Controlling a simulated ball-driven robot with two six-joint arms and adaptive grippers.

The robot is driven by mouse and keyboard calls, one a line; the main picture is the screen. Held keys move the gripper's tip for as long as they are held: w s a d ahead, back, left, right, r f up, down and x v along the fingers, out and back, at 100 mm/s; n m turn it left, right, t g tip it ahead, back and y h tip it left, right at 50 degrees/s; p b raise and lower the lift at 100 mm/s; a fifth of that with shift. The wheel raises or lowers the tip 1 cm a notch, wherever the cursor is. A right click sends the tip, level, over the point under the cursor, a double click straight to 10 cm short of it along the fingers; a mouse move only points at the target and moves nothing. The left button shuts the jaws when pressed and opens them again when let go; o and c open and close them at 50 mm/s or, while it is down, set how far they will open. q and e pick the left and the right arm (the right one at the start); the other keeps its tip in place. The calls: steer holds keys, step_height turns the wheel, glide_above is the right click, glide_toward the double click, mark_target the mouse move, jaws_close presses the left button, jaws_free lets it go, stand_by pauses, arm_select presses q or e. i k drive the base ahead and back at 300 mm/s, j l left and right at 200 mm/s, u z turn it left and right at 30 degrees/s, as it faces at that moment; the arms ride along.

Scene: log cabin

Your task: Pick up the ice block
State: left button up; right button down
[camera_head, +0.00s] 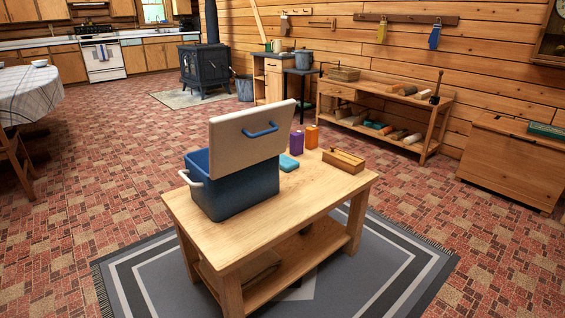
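A dark blue cooler (236,191) stands on the left part of the wooden table (313,194). Its pale lid (226,133), with a blue handle, is tilted up and hides most of the inside. A white handle sits on the cooler's left side. I cannot see whether anything lies in the cooler. Neither of my grippers is in view.
A purple container (297,142) and an orange one (312,136) stand behind the light-blue block. A wooden box (344,160) lies to their right. The table's front right is bare. A grey rug (388,267) lies under the table, with open brick floor around.

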mark_target(287, 164)
steer(key=k+l+u, duration=0.1)
steer(key=l+u, duration=0.25)
steer(key=l, duration=0.8)
steer(key=u, duration=0.2)
steer(key=i+l+u, duration=0.25)
steer(key=u, duration=0.25)
steer(key=i+l+u, duration=0.2)
steer(key=l+u, duration=0.3)
steer(key=j, duration=0.1)
